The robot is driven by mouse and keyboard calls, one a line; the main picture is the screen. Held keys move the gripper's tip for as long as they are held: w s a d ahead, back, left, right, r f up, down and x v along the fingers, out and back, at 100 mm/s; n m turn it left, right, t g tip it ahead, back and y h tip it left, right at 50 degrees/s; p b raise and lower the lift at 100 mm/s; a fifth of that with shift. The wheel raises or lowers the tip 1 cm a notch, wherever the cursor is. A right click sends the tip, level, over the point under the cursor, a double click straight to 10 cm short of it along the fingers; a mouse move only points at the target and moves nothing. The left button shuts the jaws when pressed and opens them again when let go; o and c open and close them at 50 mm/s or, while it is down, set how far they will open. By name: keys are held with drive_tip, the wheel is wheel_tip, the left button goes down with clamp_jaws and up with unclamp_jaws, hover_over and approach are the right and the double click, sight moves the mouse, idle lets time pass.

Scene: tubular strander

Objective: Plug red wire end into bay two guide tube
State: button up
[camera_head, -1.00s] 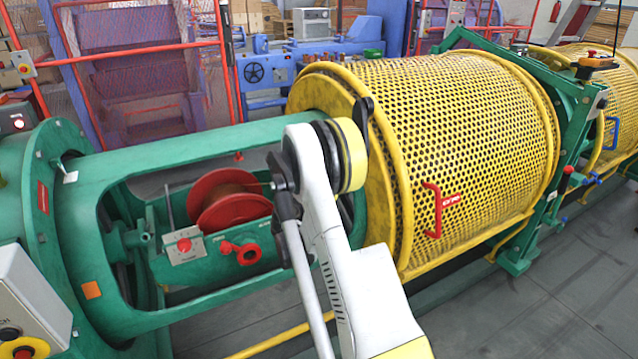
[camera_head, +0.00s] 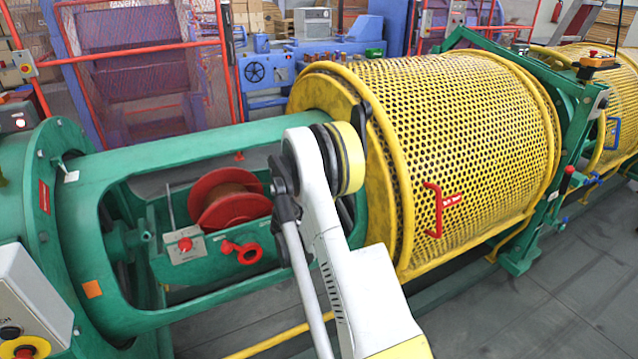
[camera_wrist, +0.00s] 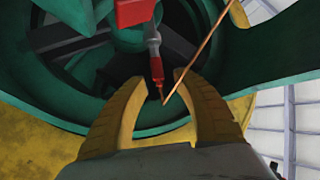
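In the wrist view my gripper (camera_wrist: 163,82) has two yellow fingers standing apart, with a clear gap on both sides of what shows between them. A thin copper-coloured wire (camera_wrist: 205,48) runs from the top right down to the gap and ends there. A small red tip with a brass-coloured point (camera_wrist: 157,72), on a grey stem under a red block (camera_wrist: 135,12), also shows between the fingertips. I cannot tell whether the wire touches it. In the head view my arm hides my gripper. A red reel (camera_head: 228,200) sits in the green cradle. I cannot identify the bay two guide tube.
The green tubular frame (camera_head: 190,145) surrounds the reel bay, with an open window towards me. A red knob (camera_head: 185,244) and a red handle (camera_head: 242,252) are on the cradle. A yellow perforated guard (camera_head: 465,150) stands right of my arm.

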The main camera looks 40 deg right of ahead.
drive_tip(key=v, duration=1.2)
